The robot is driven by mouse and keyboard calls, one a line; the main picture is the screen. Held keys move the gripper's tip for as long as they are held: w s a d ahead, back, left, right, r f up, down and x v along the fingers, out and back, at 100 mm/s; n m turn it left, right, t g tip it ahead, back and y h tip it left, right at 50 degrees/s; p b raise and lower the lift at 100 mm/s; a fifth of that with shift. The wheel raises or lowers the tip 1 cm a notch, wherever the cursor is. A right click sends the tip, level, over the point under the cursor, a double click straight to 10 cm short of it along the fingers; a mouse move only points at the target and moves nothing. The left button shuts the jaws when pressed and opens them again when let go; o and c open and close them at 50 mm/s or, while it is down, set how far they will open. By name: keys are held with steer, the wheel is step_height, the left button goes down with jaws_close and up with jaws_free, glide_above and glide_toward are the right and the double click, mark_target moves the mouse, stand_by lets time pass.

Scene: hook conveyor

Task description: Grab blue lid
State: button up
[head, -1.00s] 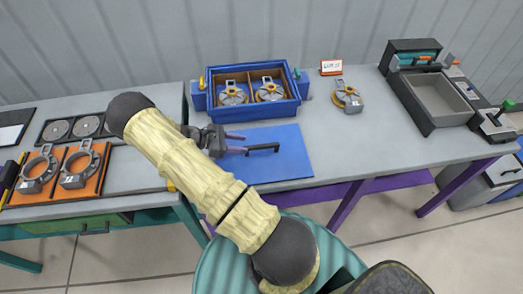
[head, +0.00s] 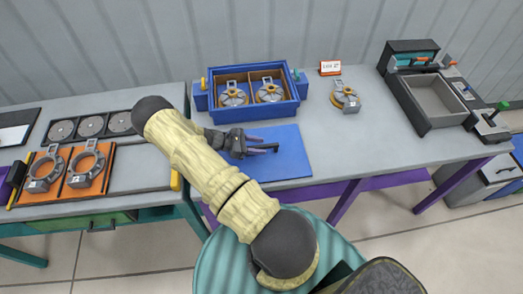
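The blue lid (head: 290,167) is a flat blue panel lying on the grey table, with a dark bar handle (head: 272,147) standing on its top. My gripper (head: 263,146) reaches in from the left, low over the lid. Its two purple-tipped fingers are apart, one on the far side and one on the near side of the handle's left part. I cannot tell whether either finger touches the handle. The gripper hides the left part of the handle.
Behind the lid stands a blue box (head: 255,117) holding two ring-shaped parts. A similar part (head: 345,98) and a small sign (head: 330,68) are to its right. A grey bin (head: 436,97) stands farther right. An orange board (head: 65,184) with ring parts lies at left.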

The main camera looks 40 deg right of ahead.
steer(key=shift+d+f, duration=0.1)
steer(key=shift+s, duration=0.15)
steer(key=c, duration=0.6)
jaws_close()
stand_by(0.9)
